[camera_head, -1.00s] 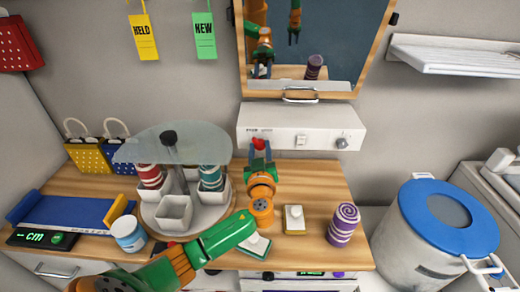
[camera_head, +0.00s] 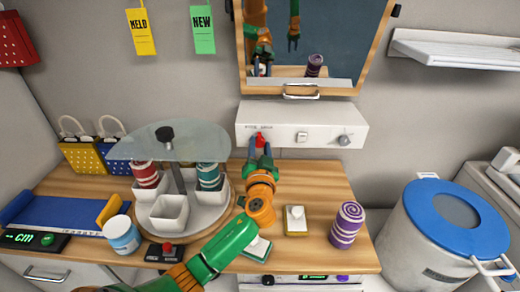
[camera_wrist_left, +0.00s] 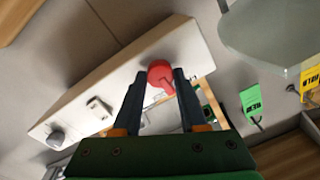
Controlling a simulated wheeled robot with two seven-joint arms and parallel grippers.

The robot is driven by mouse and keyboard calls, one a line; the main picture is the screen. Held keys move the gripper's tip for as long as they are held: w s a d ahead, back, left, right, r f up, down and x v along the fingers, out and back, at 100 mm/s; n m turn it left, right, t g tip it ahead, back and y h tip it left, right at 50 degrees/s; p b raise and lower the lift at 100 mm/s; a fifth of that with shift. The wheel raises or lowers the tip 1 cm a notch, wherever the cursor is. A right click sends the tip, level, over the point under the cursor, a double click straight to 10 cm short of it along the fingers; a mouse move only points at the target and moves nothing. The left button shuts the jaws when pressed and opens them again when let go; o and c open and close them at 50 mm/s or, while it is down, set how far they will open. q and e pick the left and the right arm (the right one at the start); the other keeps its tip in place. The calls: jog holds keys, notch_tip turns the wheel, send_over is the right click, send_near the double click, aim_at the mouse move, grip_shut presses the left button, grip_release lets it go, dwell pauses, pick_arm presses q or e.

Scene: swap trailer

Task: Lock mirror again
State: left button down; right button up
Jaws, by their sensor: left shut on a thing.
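The mirror (camera_head: 330,40) has a wooden frame and hangs tilted on the wall, with a metal handle (camera_head: 300,92) at its lower edge. Below it is a white control box (camera_head: 320,118) with a red knob (camera_head: 260,140), a small switch (camera_head: 302,137) and a grey knob (camera_head: 345,140). My left gripper (camera_head: 260,150) is at the red knob. In the left wrist view the red knob (camera_wrist_left: 160,74) sits between the fingertips of the left gripper (camera_wrist_left: 160,82), which is shut on it. My right gripper is not directly in view; the mirror reflects robot arms.
A glass-topped carousel (camera_head: 185,215) with white cups and striped rolls stands left of my left arm. A soap block (camera_head: 295,220) and a purple spiral roll (camera_head: 347,225) are on the wooden counter (camera_head: 320,180). A blue-lidded bin (camera_head: 455,220) stands at right.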

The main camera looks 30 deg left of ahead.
pick_arm(q)
jog(key=m, duration=0.3)
jog(key=shift+m, duration=0.4)
jog(key=shift+r+m+t+p, duration=0.1)
jog(key=shift+m+t+p, duration=0.25)
jog(key=shift+m, duration=2.05)
jog(key=c, duration=0.5)
grip_release()
jog(key=shift+c, duration=0.2)
jog(key=shift+o, duration=0.4)
jog(key=shift+w+a, duration=0.1)
jog(key=shift+a, duration=0.05)
jog(key=b+v, duration=0.1)
jog(key=v, duration=0.6)
